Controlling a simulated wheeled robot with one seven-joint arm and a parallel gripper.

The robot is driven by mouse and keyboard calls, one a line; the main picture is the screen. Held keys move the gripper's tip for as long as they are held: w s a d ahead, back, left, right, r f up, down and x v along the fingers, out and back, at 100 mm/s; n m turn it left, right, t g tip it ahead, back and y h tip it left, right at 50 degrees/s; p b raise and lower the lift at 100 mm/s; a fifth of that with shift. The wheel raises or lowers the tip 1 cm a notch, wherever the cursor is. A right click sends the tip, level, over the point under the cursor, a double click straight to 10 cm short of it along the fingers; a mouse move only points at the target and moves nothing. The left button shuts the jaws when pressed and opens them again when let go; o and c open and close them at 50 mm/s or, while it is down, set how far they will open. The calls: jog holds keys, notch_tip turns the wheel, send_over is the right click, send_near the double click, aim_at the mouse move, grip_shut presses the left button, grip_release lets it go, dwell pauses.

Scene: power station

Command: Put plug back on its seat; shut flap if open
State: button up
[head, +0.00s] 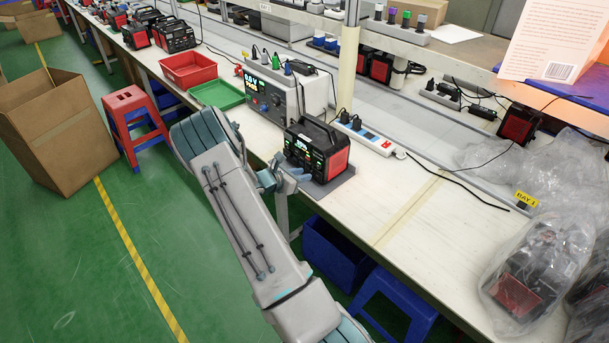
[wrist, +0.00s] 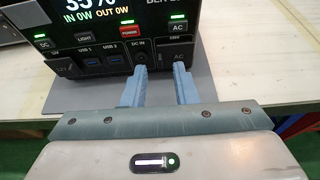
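A black and red power station (head: 336,163) stands on a grey mat (head: 338,188) on the bench. In the wrist view its front (wrist: 105,48) shows a lit screen, buttons, USB ports, a DC IN socket and an AC section. I cannot tell whether a flap there is open. My gripper (head: 286,181) is at the station's front; in the wrist view its two blue fingers (wrist: 160,72) are apart, below the DC IN and AC area, with no plug visible between them. Coloured plugs, one green (head: 276,62), stand on the grey tester (head: 312,91) behind. Which plug is the task's is unclear.
A white power strip (head: 372,137) with black plugs lies behind the station. A green tray (head: 217,94) and a red tray (head: 188,69) are at the left. More plugs, one purple (head: 421,21), stand on the rear shelf. A bagged station (head: 532,275) is at the right.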

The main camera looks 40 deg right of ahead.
jog(key=b+v, duration=0.1)
jog(key=v, duration=1)
jog(key=shift+a, duration=0.4)
jog(key=shift+r, duration=0.1)
jog(key=s+a+r+m+t+y, duration=0.1)
jog(key=s+a+r+m+y, duration=0.5)
jog(key=s+a+r+m, duration=0.3)
jog(key=s+a+r+m+t+y, duration=0.1)
jog(key=s+a+r+m+y, duration=0.6)
jog(key=s+a, duration=0.6)
jog(key=s+r+m, duration=0.2)
jog(key=s, duration=0.2)
jog(key=shift+s+r+m, duration=0.15)
jog(key=shift+r+m, duration=0.05)
jog(key=shift+m, duration=0.2)
jog(key=shift+a, duration=0.15)
